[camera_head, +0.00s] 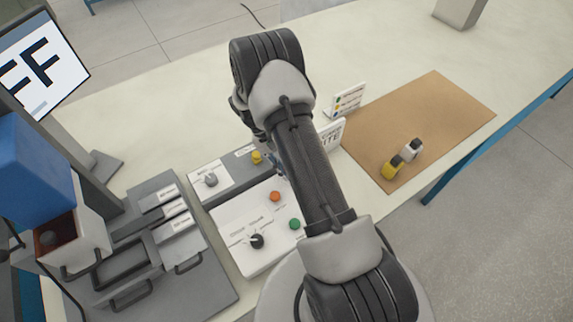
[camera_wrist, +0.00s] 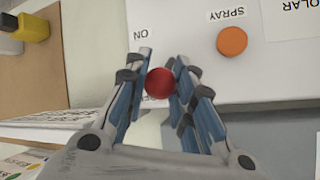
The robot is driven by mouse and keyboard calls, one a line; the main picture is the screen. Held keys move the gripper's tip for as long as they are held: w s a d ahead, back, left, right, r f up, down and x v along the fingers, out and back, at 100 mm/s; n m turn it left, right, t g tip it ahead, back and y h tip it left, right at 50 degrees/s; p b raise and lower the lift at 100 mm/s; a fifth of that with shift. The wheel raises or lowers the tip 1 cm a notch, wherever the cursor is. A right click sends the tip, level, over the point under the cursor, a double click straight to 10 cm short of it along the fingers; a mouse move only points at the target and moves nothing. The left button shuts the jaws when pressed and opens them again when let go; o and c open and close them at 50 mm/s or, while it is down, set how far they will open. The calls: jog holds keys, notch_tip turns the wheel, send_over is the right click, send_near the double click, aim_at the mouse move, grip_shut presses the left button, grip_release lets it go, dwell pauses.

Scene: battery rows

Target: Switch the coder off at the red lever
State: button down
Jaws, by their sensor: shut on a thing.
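The red lever's round knob (camera_wrist: 160,81) is in the middle of the wrist view, between the fingertips of my gripper (camera_wrist: 159,72). The gripper is shut on it. An "ON" label (camera_wrist: 141,35) shows upside down beyond the knob. A partly covered label shows just below the knob, between the fingers. The coder's white control panel (camera_head: 259,222) lies under my arm in the head view, where the arm hides the lever. The lever's stem is hidden under the knob, so its exact position cannot be told.
An orange spray button (camera_wrist: 232,40) is to the right of the gripper; it also shows in the head view beside a green button (camera_head: 294,224) and a black dial (camera_head: 257,241). White sign cards (camera_head: 348,100) stand beside my arm. A brown mat (camera_head: 440,110) holds yellow and white pieces.

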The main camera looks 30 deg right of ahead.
jog(key=shift+w, duration=0.1)
jog(key=c, duration=1.3)
grip_release()
jog(key=v, duration=1.2)
